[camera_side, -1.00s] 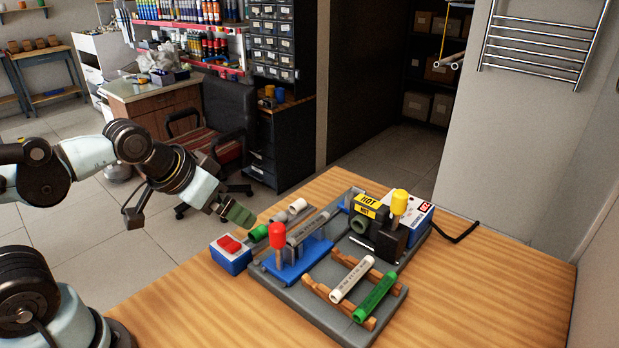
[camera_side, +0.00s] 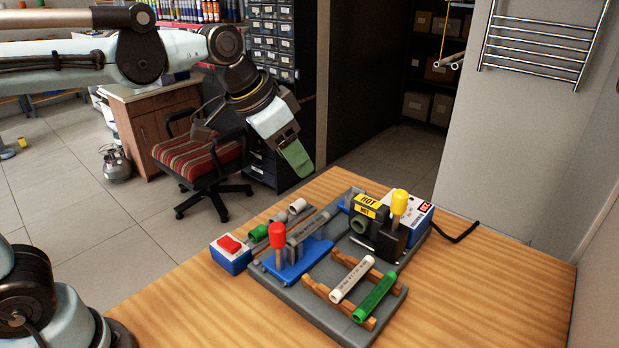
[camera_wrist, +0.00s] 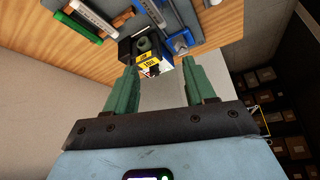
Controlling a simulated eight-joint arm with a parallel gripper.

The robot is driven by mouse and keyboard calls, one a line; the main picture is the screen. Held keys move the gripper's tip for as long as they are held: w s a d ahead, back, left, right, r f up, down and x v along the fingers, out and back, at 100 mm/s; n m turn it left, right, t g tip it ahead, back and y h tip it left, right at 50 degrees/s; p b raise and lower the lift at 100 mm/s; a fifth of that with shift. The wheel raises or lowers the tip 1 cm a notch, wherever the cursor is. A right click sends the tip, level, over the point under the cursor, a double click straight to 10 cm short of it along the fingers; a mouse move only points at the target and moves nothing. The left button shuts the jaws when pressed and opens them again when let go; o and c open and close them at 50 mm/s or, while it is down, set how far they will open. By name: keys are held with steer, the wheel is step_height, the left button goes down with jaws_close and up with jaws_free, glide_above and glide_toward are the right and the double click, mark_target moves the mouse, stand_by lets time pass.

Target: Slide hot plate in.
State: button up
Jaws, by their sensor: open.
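The hot plate (camera_side: 366,208) is a dark block with a yellow "HOT" label, at the back right of the grey fixture (camera_side: 340,324). A yellow-knobbed handle (camera_side: 399,202) stands upright beside it. In the wrist view the hot plate (camera_wrist: 146,60) shows beyond the fingers, near the top middle. My gripper (camera_side: 299,165) is raised behind and to the left of the fixture, apart from everything. In the wrist view its green fingers (camera_wrist: 164,80) are spread with nothing between them.
A red-knobbed handle (camera_side: 277,235) stands on a blue clamp (camera_side: 300,262) holding a grey pipe. White (camera_side: 352,279) and green (camera_side: 374,297) pipes lie on wooden rests in front. A blue box with a red switch (camera_side: 230,250) sits at left. The table's front right is clear.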

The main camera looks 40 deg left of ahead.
mark_target(398, 192)
steer(key=w+d+r+m+g+h, duration=0.1)
steer(key=w+d+m, duration=0.1)
steer(key=w+d, duration=0.25)
steer(key=w+d+r+m+g, duration=0.1)
steer(key=w+d+r+m, duration=0.1)
steer(key=w+d+m, duration=0.3)
steer(key=d+f, duration=0.1)
steer(key=f, duration=0.3)
steer(key=w+d+f+n, duration=0.1)
steer(key=d+f, duration=0.1)
steer(key=f, duration=0.1)
steer(key=w+d+f+n, duration=0.1)
steer(key=f, duration=0.3)
steer(key=shift+w+d+f, duration=0.15)
steer(key=shift+d+f, duration=0.15)
steer(key=shift+d, duration=0.1)
jaws_close()
